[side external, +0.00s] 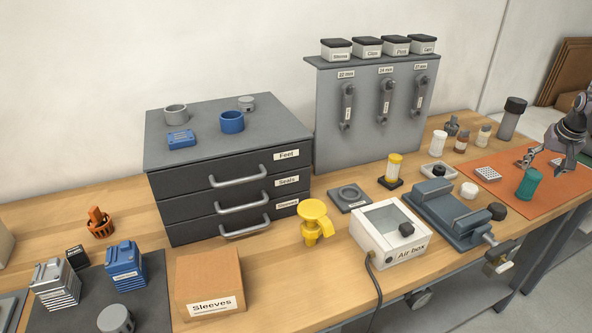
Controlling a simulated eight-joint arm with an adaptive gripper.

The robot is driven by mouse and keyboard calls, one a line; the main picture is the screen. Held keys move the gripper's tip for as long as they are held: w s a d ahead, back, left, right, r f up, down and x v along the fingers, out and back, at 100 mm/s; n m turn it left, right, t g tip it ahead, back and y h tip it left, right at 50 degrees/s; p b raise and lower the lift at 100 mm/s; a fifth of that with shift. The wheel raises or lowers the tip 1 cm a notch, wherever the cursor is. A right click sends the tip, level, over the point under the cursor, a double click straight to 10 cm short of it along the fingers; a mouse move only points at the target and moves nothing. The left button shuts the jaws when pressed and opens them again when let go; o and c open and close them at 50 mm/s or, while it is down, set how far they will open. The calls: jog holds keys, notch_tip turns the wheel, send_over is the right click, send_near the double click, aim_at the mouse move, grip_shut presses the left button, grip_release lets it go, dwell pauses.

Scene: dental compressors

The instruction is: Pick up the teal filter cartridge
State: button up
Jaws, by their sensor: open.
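The teal filter cartridge (528,183) stands upright on the orange mat (492,187) at the right of the bench. My gripper (540,163) is above and just to the right of the cartridge, angled down toward the mat. It is open and holds nothing that I can see. The fingers are small in this view, so the exact gap to the cartridge is hard to tell.
A white perforated block (487,174) lies on the mat left of the cartridge. A grey vise (450,213), a white round cap (469,190) and small bottles (462,142) stand nearby. The dark-capped cylinder (511,119) stands behind. The bench's front edge is close.

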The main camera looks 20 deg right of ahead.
aim_at(535, 175)
jog(key=shift+w+x, duration=0.1)
jog(key=shift+x, duration=1.8)
jog(key=shift+w+x, duration=0.15)
jog(key=shift+x, duration=1.8)
jog(key=shift+d+r, duration=0.1)
jog(key=shift+d, duration=0.1)
jog(key=c, duration=1.2)
